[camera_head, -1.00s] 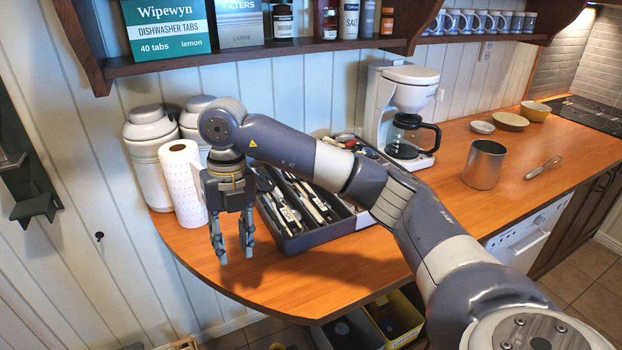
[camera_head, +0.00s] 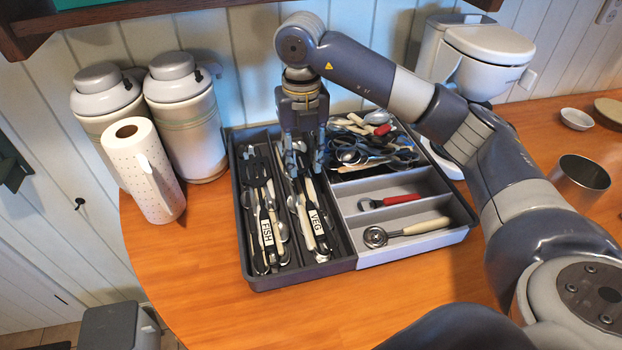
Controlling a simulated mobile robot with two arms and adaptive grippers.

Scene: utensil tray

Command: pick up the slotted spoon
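The grey utensil tray (camera_head: 255,279) lies on the wooden counter. I cannot tell for sure which utensil is the slotted spoon. A dark slotted head (camera_head: 257,174) shows in the far left compartment, above the FISH label. A cream-handled utensil with a round metal head (camera_head: 375,236) lies alone in the front right compartment. My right gripper (camera_head: 305,165) points down over the compartment with the VEG label (camera_head: 316,223). Its two fingers are apart, with nothing clearly held; they partly hide the utensils below. My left gripper is not in view.
A red-handled tool (camera_head: 392,200) lies in the middle right compartment; mixed utensils (camera_head: 362,144) fill the back one. A paper towel roll (camera_head: 148,175) and two canisters (camera_head: 187,120) stand left. A coffee maker (camera_head: 475,55) stands behind my arm. The counter's front is clear.

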